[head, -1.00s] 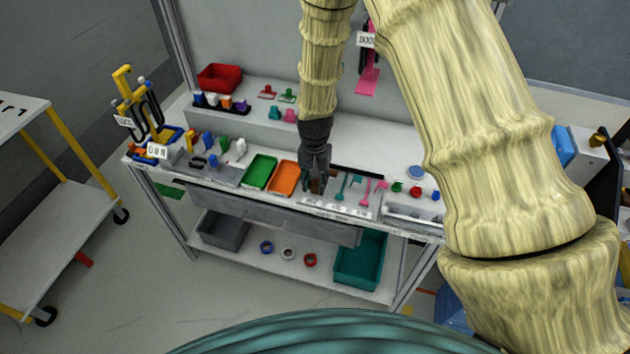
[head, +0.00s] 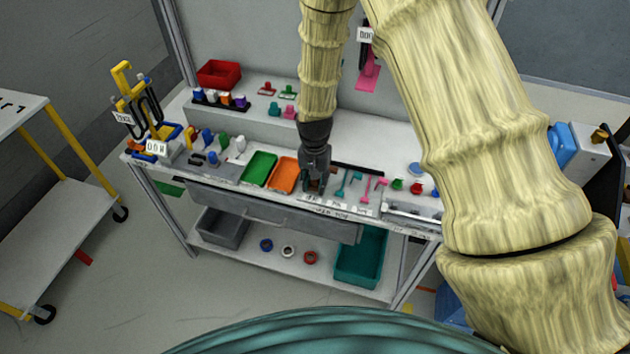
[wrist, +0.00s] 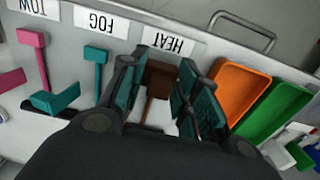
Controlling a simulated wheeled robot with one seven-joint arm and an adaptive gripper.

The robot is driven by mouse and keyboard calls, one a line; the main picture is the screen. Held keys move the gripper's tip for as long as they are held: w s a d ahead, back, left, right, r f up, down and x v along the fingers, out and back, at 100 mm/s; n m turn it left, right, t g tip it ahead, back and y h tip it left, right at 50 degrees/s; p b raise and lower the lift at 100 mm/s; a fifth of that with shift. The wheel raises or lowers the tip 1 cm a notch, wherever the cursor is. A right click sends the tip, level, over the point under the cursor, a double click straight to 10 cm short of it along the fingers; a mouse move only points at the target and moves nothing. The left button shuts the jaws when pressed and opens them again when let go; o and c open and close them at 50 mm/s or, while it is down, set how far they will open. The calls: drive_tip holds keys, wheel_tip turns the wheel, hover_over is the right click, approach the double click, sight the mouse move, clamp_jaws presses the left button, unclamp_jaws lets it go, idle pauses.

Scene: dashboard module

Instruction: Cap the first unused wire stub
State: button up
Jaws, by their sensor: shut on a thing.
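A row of T-shaped wire stubs lies on the bench's front strip. In the wrist view the brown stub (wrist: 158,80) is by the HEAT label (wrist: 168,42), a teal stub (wrist: 96,55) by the FOG label (wrist: 101,21), and a pink stub (wrist: 32,38) by the TOW label. My gripper (wrist: 160,85) is around the brown stub's wide head, shut on it with one finger at each side. In the head view my gripper (head: 315,188) points down at the strip, just right of the orange tray. I cannot tell a separate cap between the fingers.
The orange tray (head: 285,187) and green tray (head: 259,169) stand left of my gripper. Coloured connectors (head: 223,141) stand farther left. A red bin (head: 219,75) is on the raised back shelf. A metal handle (wrist: 245,28) sticks out from the bench front.

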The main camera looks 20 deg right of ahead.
drive_tip(key=shift+f, duration=0.3)
drive_tip(key=shift+r, duration=0.2)
drive_tip(key=shift+r+p, duration=0.55)
drive_tip(key=shift+r, duration=0.1)
drive_tip(key=shift+p, duration=0.4)
idle(1.6)
drive_tip(key=shift+f+b, duration=0.4)
drive_tip(key=shift+f, duration=0.5)
idle(0.4)
drive_tip(key=o, duration=0.8)
drive_tip(key=shift+r, duration=0.1)
